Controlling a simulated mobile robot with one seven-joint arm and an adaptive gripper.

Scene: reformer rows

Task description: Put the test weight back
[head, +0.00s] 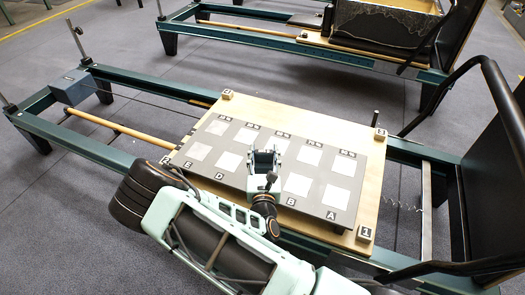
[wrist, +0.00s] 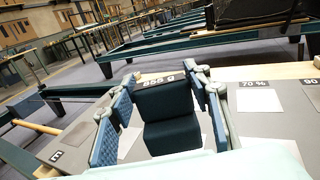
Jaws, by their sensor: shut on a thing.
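My gripper (head: 264,160) is over the middle of a grey board (head: 347,218), near the front row of white squares. In the wrist view my gripper (wrist: 164,84) has its blue pads on both sides of a dark block, the test weight (wrist: 168,108), and is shut on it. A black label that seems to read "855 g" shows at the block's top edge. The board has two rows of white squares, with labels along the back and letters E, D, B and A along the front. My gripper hides part of the front row. I cannot tell whether the weight touches the board.
The board lies on a wooden platform (head: 375,190) with numbered corner tags, across a green reformer frame (head: 60,142). A grey-blue box (head: 71,88) sits at the frame's far left. A black upright pad (head: 500,165) and curved bars stand at right. Another reformer (head: 300,50) is behind.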

